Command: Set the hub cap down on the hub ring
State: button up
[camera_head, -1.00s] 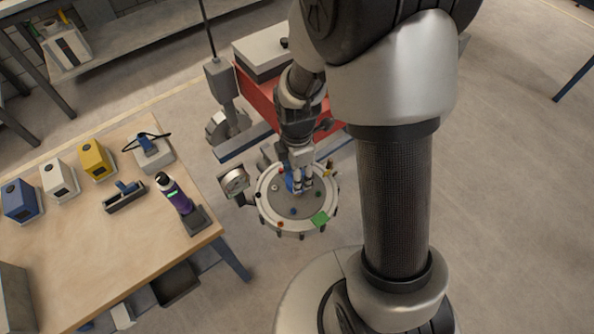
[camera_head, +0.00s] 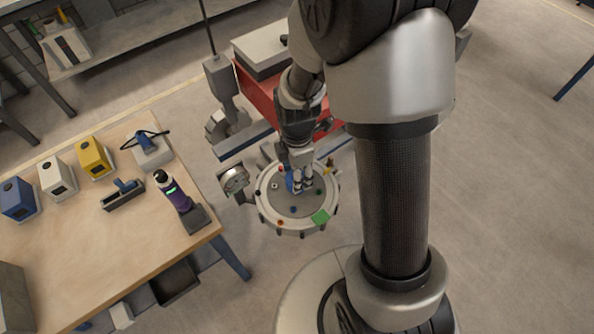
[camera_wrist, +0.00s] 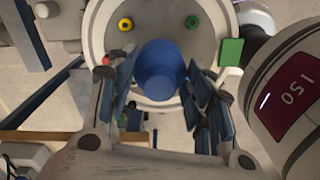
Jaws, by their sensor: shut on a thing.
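My gripper (camera_wrist: 160,82) is shut on a blue round cap (camera_wrist: 158,68), which I take to be the hub cap, with a finger on each side of it. In the head view my gripper (camera_head: 300,188) points down over the round grey bed (camera_head: 309,214) with its pale rim. The cap hides the part of the bed behind it in the wrist view. Whether it touches the bed cannot be told. A yellow ring (camera_wrist: 126,24) and a green ring (camera_wrist: 192,21) lie on the bed. I cannot make out which part is the hub ring.
A green square (camera_head: 320,216) is on the bed's near rim. A round gauge (camera_head: 234,180) stands left of the bed. A wooden bench (camera_head: 90,240) stands at left; open floor lies right.

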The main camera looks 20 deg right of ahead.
jog(key=shift+f+b, duration=0.5)
jog(key=shift+f, duration=0.2)
jog(key=shift+f, duration=0.2)
jog(key=shift+f+b, duration=0.6)
jog(key=shift+f, duration=0.05)
jog(key=shift+f, duration=0.1)
jog(key=o, duration=1.1)
jog(key=shift+c, duration=0.2)
jog(key=shift+o, duration=0.3)
jog(key=o, duration=0.4)
